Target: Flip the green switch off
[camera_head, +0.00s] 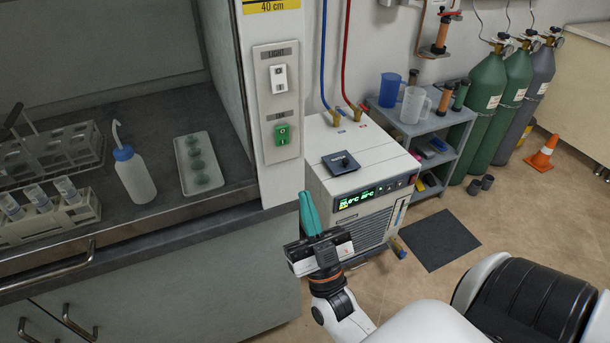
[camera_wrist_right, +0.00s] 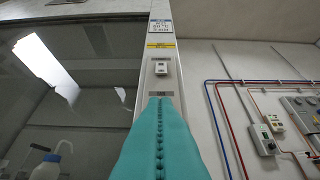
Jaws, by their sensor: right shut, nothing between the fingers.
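The green switch (camera_head: 282,134) sits in the lower part of a pale panel on the fume hood's right post, under a small label. A white switch labelled LIGHT (camera_head: 278,78) is above it; it also shows in the right wrist view (camera_wrist_right: 160,67). My right gripper (camera_head: 309,214) is shut and empty, its teal fingers pointing up, below and to the right of the green switch and apart from it in the head view. In the right wrist view the teal fingers (camera_wrist_right: 160,140) cover the place below the label, so the green switch is hidden there. My left gripper is not in view.
A chiller box (camera_head: 345,150) with a green display stands right behind my right gripper. The hood worktop holds a wash bottle (camera_head: 135,175), a tray (camera_head: 199,163) and tube racks (camera_head: 48,219). A grey shelf (camera_head: 425,130) and gas cylinders (camera_head: 489,105) stand further right.

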